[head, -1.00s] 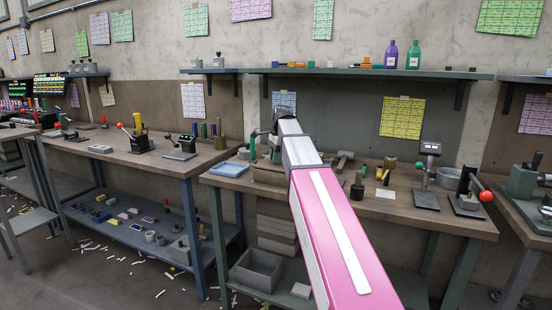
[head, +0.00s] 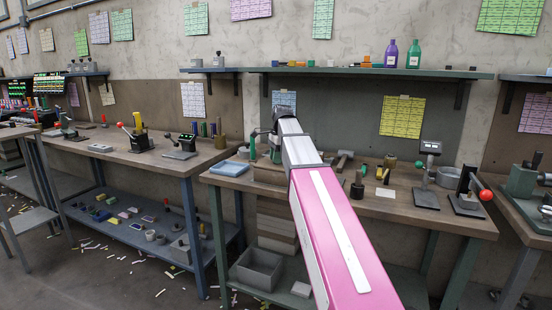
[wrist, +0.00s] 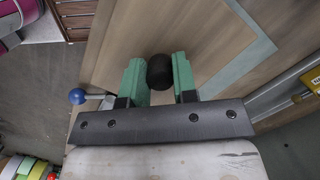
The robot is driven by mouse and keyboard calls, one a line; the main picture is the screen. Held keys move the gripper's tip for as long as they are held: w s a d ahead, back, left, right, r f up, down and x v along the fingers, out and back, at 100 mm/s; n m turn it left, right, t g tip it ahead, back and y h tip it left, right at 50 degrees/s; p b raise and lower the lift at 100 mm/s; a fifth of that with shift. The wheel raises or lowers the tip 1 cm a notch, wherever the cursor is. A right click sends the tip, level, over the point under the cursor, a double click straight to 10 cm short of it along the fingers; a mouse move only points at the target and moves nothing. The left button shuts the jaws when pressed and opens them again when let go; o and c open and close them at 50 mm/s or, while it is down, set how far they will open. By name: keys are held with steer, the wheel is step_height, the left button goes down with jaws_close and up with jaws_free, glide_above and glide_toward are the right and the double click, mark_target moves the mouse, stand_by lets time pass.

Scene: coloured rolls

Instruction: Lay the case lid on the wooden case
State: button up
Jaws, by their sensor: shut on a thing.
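My gripper (wrist: 158,78) has its two green fingers shut around a black round knob (wrist: 160,72), which I take to be the handle of the case lid. Brown wood-grained surface (wrist: 120,40) spreads behind the knob in the wrist view; I cannot tell where lid ends and bench begins. In the head view the gripper (head: 264,148) is low over the back left of the middle bench. A brown wooden box shape (head: 268,174), likely the wooden case, shows just below it. My pink arm hides part of this area, and the lid's outline is not clear.
The middle bench (head: 415,215) also holds a light blue item (head: 229,168), a hammer (head: 344,158), and a device with a display (head: 428,165). A shelf (head: 380,73) with two bottles runs above. The wrist view shows a pale green strip (wrist: 250,45) and a blue ball (wrist: 77,96).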

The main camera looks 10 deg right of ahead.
stand_by(0.4)
steer(key=o, duration=1.5)
steer(key=shift+r, duration=0.2)
steer(key=shift+d+r, duration=0.25)
steer(key=shift+r, duration=1.15)
steer(key=shift+d+r, duration=0.2)
steer(key=shift+r, duration=1.15)
